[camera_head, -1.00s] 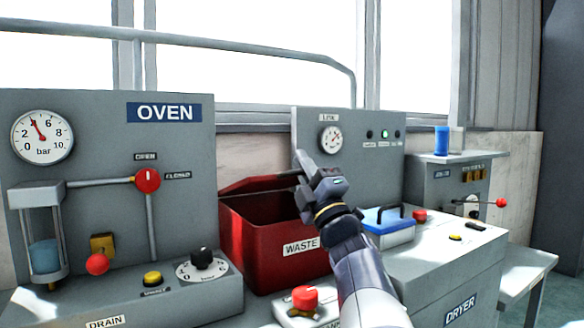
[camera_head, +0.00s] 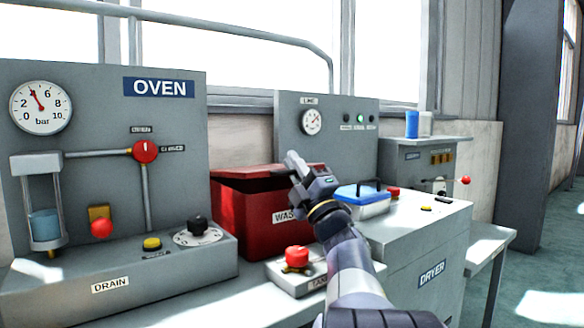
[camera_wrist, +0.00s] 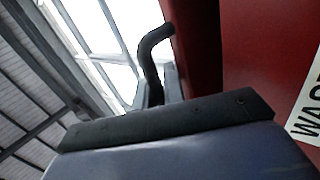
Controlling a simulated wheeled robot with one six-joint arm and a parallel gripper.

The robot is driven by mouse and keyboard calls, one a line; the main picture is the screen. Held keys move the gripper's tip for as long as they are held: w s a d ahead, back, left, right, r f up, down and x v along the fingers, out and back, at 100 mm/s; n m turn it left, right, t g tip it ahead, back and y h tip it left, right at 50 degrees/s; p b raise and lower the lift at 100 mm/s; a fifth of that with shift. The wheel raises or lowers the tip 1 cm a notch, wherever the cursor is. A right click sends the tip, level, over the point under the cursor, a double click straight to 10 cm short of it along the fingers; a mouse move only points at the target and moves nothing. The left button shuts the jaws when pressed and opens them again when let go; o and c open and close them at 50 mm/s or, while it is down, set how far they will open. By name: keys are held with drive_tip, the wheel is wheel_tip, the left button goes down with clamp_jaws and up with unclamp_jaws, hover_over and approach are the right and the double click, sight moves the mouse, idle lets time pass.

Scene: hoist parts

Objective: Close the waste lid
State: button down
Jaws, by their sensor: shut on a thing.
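The red waste bin (camera_head: 250,215) stands between the oven panel and the dryer, its label partly covered by my gripper. Its red lid (camera_head: 262,171) is tilted at a low angle, with a narrow dark gap under its edge.
The oven panel (camera_head: 75,140) with gauge and red knobs stands left. A red button box (camera_head: 297,268) is in front of the bin. A blue-lidded container (camera_head: 361,195) sits on the dryer (camera_head: 425,245), close right of my gripper. Open floor lies far right.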

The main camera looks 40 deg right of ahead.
drive_tip(key=c, duration=1.8)
unclamp_jaws()
drive_tip(key=shift+s+r, duration=0.45)
drive_tip(key=shift+s, duration=0.05)
drive_tip(key=shift+o, duration=0.2)
drive_tip(key=shift+w+f, duration=0.1)
drive_tip(key=shift+f, duration=0.15)
drive_tip(key=v, duration=0.7)
drive_tip(key=shift+f+p, duration=0.15)
drive_tip(key=shift+p, duration=0.2)
